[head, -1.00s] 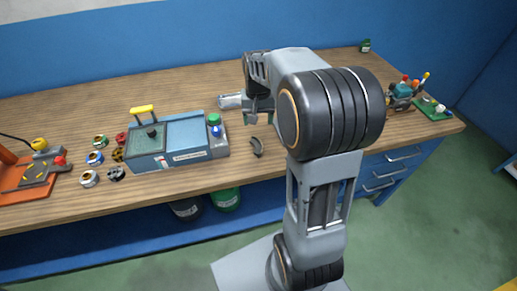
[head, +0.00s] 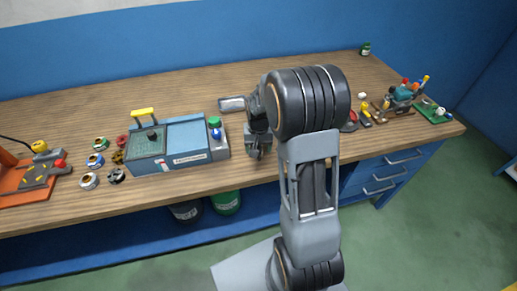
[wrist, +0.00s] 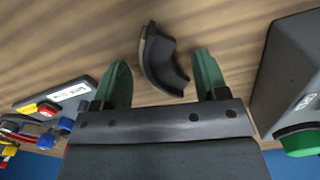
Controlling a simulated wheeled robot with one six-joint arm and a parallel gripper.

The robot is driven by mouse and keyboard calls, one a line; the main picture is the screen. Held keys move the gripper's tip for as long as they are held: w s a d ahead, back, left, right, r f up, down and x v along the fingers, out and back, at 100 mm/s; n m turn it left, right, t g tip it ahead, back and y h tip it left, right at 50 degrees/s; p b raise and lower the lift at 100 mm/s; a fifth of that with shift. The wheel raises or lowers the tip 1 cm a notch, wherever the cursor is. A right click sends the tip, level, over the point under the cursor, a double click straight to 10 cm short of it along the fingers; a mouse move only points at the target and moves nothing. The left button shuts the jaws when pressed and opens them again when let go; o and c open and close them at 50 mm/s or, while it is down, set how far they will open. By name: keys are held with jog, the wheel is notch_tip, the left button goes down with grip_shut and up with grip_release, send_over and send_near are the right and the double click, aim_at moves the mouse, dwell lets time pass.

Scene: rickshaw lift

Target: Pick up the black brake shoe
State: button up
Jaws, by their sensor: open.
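The black brake shoe (wrist: 163,62) is a curved dark piece with a lighter edge, lying on the wooden bench. In the wrist view it sits in front of my gripper (wrist: 161,80), roughly between the two green fingertips and reaching beyond them. The fingers are apart and do not appear to touch it. In the head view my gripper (head: 258,150) is low over the bench, just right of the blue machine, and it hides the shoe there.
A blue machine (head: 186,136) with a green-and-blue knobbed end stands close left of my gripper. A grey cylinder (head: 232,104) lies behind it. Several small spools and an orange-based fixture (head: 28,180) are further left. Tools and a teal vice (head: 402,92) are at the right.

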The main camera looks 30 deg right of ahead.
jog(key=shift+f, duration=0.45)
jog(key=shift+c, duration=0.5)
jog(key=c, duration=1)
jog(key=shift+r, duration=0.1)
